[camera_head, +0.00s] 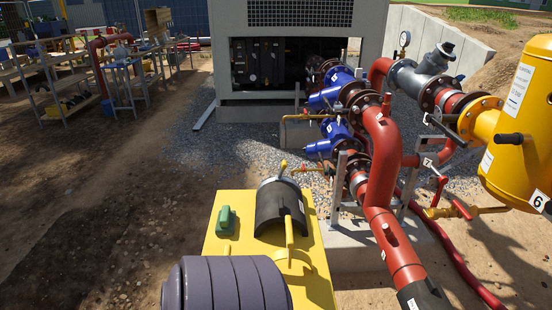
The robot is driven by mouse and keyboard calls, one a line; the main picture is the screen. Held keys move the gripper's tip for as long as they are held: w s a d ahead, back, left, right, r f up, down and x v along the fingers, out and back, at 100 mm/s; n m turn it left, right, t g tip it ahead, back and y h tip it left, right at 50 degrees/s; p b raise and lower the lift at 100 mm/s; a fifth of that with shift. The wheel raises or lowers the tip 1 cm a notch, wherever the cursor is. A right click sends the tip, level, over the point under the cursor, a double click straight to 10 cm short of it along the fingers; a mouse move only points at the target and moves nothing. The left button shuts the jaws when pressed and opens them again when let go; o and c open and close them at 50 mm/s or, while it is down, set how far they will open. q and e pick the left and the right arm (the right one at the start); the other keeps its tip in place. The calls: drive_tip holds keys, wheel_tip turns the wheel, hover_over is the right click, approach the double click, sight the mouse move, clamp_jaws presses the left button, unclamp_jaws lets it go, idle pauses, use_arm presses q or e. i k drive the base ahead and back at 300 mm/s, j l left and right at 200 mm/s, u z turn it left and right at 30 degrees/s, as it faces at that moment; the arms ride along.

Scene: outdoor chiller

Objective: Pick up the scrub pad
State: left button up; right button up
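A small green block-like object with a raised top, which looks like the scrub pad (226,220), lies on a yellow surface (316,277) at the lower middle of the head view. It sits near the left edge of that surface, just left of a dark half-round cover. Nothing touches it from above, and its whole top is visible. Neither my left nor my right gripper shows in this view.
A dark curved cover (279,205) with a yellow lever stands right of the pad. A large ribbed grey cylinder (227,287) fills the front. Red pipes (383,160), blue pump parts (329,94) and a yellow tank (518,125) stand right. Open dirt ground (110,200) lies left.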

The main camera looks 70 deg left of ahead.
sight(226, 221)
drive_tip(key=u, duration=2.75)
